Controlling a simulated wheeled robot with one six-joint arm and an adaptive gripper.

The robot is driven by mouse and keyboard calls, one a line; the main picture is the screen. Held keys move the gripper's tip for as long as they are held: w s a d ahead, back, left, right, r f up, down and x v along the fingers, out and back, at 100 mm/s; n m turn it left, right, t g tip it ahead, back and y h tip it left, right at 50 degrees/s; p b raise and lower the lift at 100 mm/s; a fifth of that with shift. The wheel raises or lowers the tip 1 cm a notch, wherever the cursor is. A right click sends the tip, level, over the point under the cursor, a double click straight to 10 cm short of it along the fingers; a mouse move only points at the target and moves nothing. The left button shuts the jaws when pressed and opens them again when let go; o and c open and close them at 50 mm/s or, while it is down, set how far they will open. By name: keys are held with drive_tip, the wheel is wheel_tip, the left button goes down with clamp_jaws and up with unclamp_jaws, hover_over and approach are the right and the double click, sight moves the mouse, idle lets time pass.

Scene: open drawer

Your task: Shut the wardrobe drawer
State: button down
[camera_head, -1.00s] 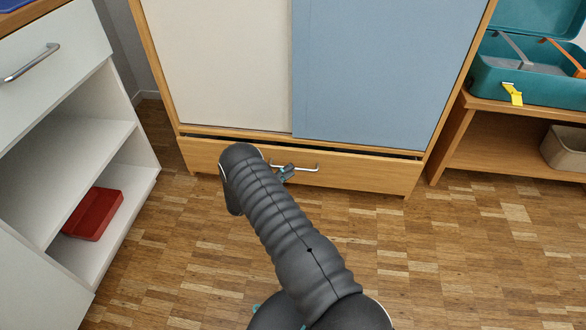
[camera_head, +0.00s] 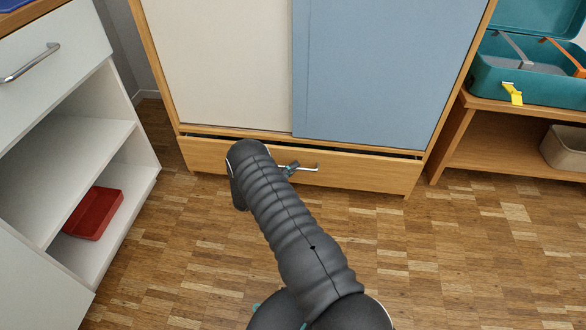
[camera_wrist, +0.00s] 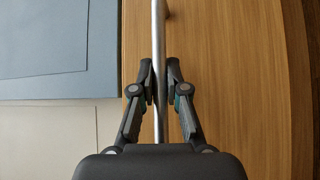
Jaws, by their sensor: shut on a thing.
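The wardrobe drawer (camera_head: 370,172) is a wide wooden front at the bottom of the wardrobe. A dark gap shows along its top edge, so it stands slightly open. Its metal bar handle (camera_head: 309,168) shows in the head view to the right of my arm; its left part is hidden. In the wrist view the handle bar (camera_wrist: 158,30) runs up between the fingers of my gripper (camera_wrist: 161,82), which are shut on it. The drawer's wooden front (camera_wrist: 235,90) fills the right of that view. My gripper is mostly hidden behind my arm in the head view.
The wardrobe (camera_head: 220,70) has a cream door and a blue door (camera_head: 385,70) above the drawer. A white cabinet (camera_head: 90,150) with a red box (camera_head: 94,213) stands at left. A wooden bench (camera_head: 480,107) bears a teal case (camera_head: 540,90) at right. The parquet floor before the drawer is clear.

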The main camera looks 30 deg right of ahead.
drive_tip(key=shift+w+d+b, duration=0.6)
drive_tip(key=shift+w+b, duration=0.3)
drive_tip(key=shift+b, duration=0.1)
drive_tip(key=shift+w+d+b, duration=0.55)
drive_tip(key=shift+w+b, duration=0.3)
drive_tip(key=shift+b, duration=0.1)
drive_tip(key=c, duration=1.2)
unclamp_jaws()
drive_tip(key=shift+d, duration=0.15)
approach(294, 160)
drive_tip(key=shift+v, duration=0.8)
drive_tip(key=shift+f, duration=0.15)
